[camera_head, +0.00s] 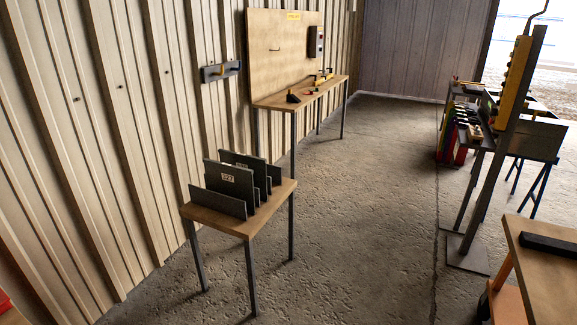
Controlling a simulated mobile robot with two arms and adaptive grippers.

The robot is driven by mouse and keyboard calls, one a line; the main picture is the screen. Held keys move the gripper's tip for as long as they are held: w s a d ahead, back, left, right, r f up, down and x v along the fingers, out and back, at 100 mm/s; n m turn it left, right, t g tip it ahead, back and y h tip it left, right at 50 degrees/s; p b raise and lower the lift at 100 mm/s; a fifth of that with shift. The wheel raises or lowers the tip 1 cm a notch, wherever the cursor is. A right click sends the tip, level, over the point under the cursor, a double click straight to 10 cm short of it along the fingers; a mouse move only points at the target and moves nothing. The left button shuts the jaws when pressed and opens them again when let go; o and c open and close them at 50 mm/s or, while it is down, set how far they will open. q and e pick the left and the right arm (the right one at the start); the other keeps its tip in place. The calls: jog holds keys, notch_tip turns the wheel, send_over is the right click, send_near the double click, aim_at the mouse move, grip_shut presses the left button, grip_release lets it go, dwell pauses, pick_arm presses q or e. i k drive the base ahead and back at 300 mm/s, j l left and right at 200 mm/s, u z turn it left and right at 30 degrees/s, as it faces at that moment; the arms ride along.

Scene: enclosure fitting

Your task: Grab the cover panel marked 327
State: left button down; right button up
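The cover panel marked 327 (238,184) is a dark grey upright plate with a pale label near its top. It stands among several dark grey panels on a small wooden table (237,227) at the left. A lower panel (217,203) stands in front of it and hides part of its lower edge. Other panels (255,161) stand behind it and to its right. Neither of my grippers shows in the head view.
A workbench with a wooden backboard (270,60) stands against the corrugated wall behind the small table. Concrete floor (350,210) is clear in the middle. A grey post (497,145), a cluttered bench and a wooden tabletop (545,270) stand at the right.

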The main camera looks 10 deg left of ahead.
aim_at(222, 178)
jog(key=i+l+u, duration=0.15)
jog(key=i, duration=0.35)
jog(key=i+l+u, duration=0.2)
jog(key=i, duration=0.3)
